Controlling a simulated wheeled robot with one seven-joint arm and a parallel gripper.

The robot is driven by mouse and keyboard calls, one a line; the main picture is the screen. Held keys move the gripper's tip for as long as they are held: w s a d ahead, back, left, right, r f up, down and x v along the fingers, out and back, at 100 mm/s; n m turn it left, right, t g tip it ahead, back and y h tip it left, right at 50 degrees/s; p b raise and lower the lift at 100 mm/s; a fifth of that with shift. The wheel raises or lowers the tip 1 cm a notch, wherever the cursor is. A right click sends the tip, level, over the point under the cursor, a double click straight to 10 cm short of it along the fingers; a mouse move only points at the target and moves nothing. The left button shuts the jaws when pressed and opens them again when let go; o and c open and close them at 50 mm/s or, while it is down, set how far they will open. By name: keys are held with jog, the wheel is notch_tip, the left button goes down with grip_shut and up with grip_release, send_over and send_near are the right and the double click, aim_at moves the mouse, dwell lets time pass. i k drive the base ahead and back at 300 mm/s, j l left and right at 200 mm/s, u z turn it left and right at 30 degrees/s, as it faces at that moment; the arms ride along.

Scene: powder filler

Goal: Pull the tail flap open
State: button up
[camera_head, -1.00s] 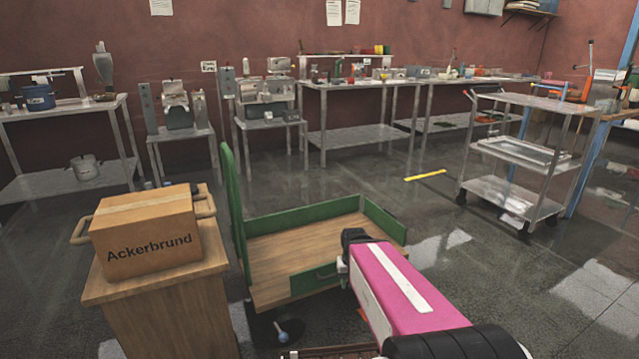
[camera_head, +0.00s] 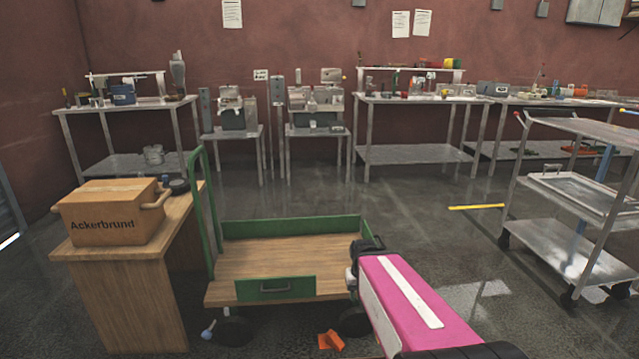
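A flat wooden cart (camera_head: 285,262) with green walls stands in front of me. Its tall green push hoop (camera_head: 202,205) rises at the left end. A green panel with a pull handle (camera_head: 275,288) stands upright along part of its near edge. A long green wall (camera_head: 290,226) runs along the far edge. I cannot tell for sure which panel is the tail flap; the cart's right end is partly hidden by my arm. My pink arm link crosses the lower right, its dark joint over the cart's right near corner. My gripper is not visible.
A cardboard box marked Ackerbrund (camera_head: 105,212) sits on a wooden cabinet (camera_head: 125,295) at left. An orange block (camera_head: 331,341) lies on the floor by the cart. A steel trolley (camera_head: 590,195) stands at right.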

aim_at(366, 234)
jog(key=i+l+u, duration=0.1)
jog(key=l+u, duration=0.3)
jog(key=l, duration=0.8)
jog(key=l+u, duration=0.4)
jog(key=l, duration=0.8)
jog(key=l+u, duration=0.25)
jog(key=l, duration=1.1)
jog(key=k, duration=0.3)
jog(key=i+l+u, duration=0.2)
jog(key=i+l, duration=0.15)
jog(key=l, duration=0.25)
